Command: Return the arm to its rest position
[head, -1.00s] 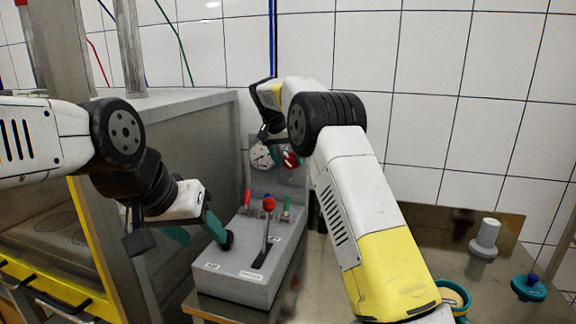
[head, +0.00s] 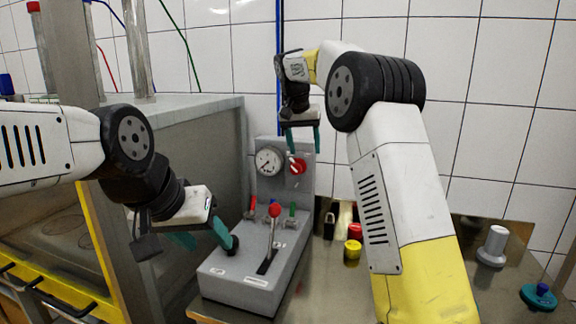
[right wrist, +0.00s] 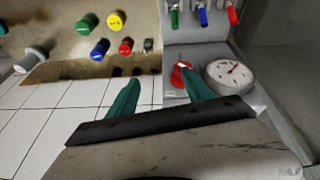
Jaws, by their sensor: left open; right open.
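My right gripper (head: 303,140) is open and empty. In the head view it hangs fingers-down above the red knob (head: 297,166) on the grey control box (head: 225,275). In the right wrist view its teal fingers (right wrist: 157,92) are spread, and one fingertip overlaps the red knob (right wrist: 180,75) in the picture; contact cannot be told. My left gripper (head: 204,238) is open, low at the left of the box. One of its fingers is at the black knob (head: 233,246); whether they touch is unclear.
The box carries a gauge (head: 268,161), a red-topped lever (head: 274,211) and small coloured switches. Yellow and red pieces (head: 353,249) stand behind my right arm. A tiled wall stands behind.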

